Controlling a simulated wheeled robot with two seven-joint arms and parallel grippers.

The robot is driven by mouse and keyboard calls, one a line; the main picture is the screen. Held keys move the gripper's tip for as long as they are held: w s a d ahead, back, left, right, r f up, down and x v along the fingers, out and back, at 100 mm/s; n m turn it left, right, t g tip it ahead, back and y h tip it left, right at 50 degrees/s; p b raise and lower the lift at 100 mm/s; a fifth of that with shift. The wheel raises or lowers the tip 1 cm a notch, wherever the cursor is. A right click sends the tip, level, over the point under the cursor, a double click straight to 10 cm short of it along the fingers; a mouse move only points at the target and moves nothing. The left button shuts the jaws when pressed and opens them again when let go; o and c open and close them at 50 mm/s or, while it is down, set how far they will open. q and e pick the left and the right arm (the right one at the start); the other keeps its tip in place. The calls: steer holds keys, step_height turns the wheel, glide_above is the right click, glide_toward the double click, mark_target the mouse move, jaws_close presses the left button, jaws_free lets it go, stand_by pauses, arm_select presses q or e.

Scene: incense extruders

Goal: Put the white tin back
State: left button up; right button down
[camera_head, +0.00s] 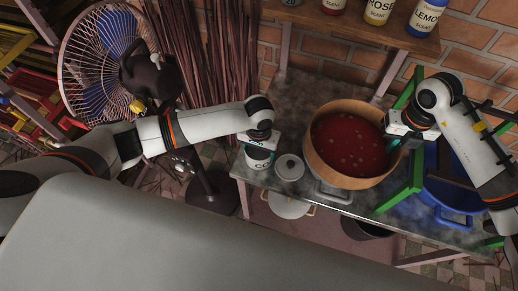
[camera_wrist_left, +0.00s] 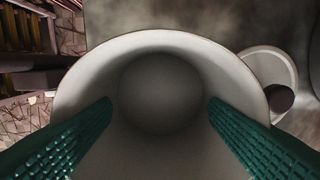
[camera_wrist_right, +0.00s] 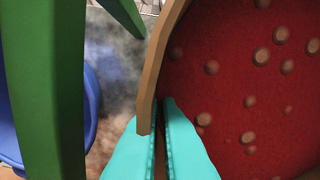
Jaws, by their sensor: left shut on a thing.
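The white tin (camera_head: 257,160), with dark lettering on its side, stands upright at the left end of the metal table. My left gripper (camera_head: 262,143) is shut on it. In the left wrist view the tin (camera_wrist_left: 160,45) is open at the top and looks empty, with the green fingers at its wall. My right gripper (camera_wrist_right: 160,115) is at the right rim of the wooden tub. Its teal fingers are close together there, and whether they pinch the rim is unclear.
A white lidded tin (camera_head: 289,168) stands just right of the white tin. The wooden tub (camera_head: 313,159) holds red liquid with floating bits. A green frame (camera_head: 402,196) and a blue basin (camera_head: 450,200) are at right. Bottles stand on a shelf (camera_head: 350,23) above. A fan (camera_head: 90,60) is left.

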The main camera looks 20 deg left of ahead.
arm_select(q)
steer(key=o, duration=1.1)
steer(key=shift+f, duration=0.1)
step_height(320, 180, up, 12)
steer(key=shift+b, duration=0.4)
steer(key=shift+s, duration=0.1)
